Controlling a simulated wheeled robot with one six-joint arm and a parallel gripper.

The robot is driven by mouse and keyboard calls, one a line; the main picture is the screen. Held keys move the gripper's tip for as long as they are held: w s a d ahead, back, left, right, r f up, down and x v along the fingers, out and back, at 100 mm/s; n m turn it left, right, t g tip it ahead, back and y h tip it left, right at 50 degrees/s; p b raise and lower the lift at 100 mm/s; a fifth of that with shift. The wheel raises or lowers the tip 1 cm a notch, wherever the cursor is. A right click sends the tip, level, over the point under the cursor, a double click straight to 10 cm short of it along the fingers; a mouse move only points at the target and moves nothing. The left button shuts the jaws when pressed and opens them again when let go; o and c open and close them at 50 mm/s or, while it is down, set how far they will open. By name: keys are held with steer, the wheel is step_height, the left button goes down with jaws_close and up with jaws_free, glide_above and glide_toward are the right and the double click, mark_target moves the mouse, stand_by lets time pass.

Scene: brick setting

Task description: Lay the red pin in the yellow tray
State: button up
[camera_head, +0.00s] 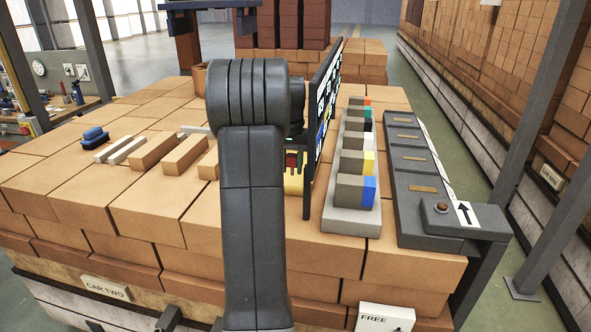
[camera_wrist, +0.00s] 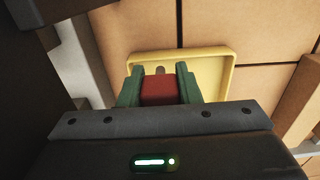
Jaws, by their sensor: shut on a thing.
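The red pin (camera_wrist: 158,92) is between the green fingers of my gripper (camera_wrist: 160,82), which is shut on it. In the wrist view the yellow tray (camera_wrist: 218,72) lies just beyond the fingertips, its floor bare where it shows. I cannot tell whether the pin touches the tray. A small greyish bit shows at the pin's far end. In the head view my arm hides most of this spot; a red and green patch (camera_head: 292,160) of pin and fingers and a strip of the yellow tray (camera_head: 293,184) show beside it.
A dark upright panel (camera_head: 322,110) stands right of the tray. Beyond it is a grey rack with several colour-ended blocks (camera_head: 352,189) and a dark slotted unit (camera_head: 412,160). Tan and white bars (camera_head: 154,150) and a blue piece (camera_head: 93,137) lie on the bricks at left.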

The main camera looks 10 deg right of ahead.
mark_target(295, 154)
steer(key=w, duration=0.1)
steer(key=w+d+p, duration=0.1)
steer(key=w, duration=0.1)
steer(key=w+d+p, duration=0.1)
steer(key=shift+w+r, duration=0.2)
steer(key=shift+w, duration=0.15)
steer(key=shift+w+d+f, duration=0.1)
steer(key=shift+w+f, duration=0.1)
steer(key=shift+f, duration=3.5)
steer(key=shift+f, duration=0.2)
steer(key=o, duration=1.1)
step_height(295, 154, up, 12)
steer(key=shift+r+b, duration=0.25)
steer(key=shift+b, duration=0.8)
